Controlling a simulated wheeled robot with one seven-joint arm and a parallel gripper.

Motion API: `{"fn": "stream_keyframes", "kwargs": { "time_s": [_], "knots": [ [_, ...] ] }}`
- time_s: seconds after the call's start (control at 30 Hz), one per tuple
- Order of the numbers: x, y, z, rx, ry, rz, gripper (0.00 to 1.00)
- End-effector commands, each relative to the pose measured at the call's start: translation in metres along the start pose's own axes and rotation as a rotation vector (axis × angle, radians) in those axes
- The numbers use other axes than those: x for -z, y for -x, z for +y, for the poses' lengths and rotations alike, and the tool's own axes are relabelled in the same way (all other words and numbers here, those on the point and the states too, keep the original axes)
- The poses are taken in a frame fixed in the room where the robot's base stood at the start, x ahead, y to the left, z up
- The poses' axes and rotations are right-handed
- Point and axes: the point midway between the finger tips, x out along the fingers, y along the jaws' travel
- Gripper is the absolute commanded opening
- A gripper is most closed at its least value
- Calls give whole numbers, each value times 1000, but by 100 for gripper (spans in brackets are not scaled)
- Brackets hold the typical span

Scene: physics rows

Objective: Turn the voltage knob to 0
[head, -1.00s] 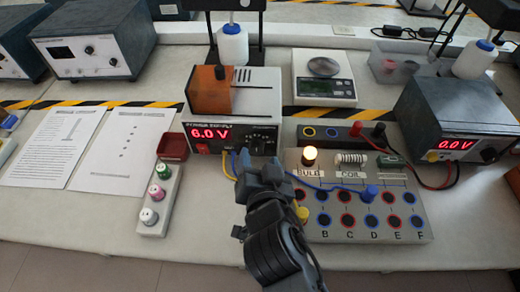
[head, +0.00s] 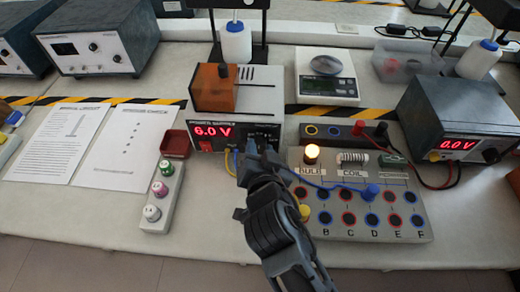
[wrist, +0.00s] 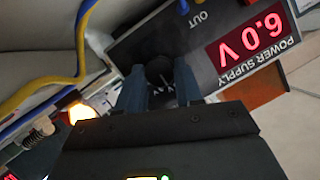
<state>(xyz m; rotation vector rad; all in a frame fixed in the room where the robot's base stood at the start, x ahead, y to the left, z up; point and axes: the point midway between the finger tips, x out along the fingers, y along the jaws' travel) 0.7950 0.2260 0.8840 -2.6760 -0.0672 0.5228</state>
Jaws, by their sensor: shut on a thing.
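The power supply (head: 262,101) shows a red 6.0 V display (head: 213,132) on its front. It appears upside down in the wrist view, with the same 6.0 V display (wrist: 247,36). The dark voltage knob (wrist: 158,68) sits between my two fingers in the wrist view, with a light pointer line on it. My gripper (wrist: 158,82) is shut on the knob. In the head view my gripper (head: 263,148) is at the right part of the supply's front and largely hides the knob.
A circuit board (head: 340,232) with a lit bulb (head: 312,152) stands right of my arm, with blue and yellow leads near the gripper. A second supply (head: 450,110) at the right reads 0.0 V.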

Motion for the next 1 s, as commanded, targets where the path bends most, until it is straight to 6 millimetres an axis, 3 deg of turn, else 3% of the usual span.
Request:
{"fn": "stream_keyframes", "kwargs": {
  "time_s": [0.2, 0.57, 1.0],
  "knots": [
    [0, 0, 0, 0, 0, 0, 5],
    [0, 0, -1, -25, 63, 0, 5],
    [-2, -1, -5, -159, 392, 1, 5]
  ]
}}
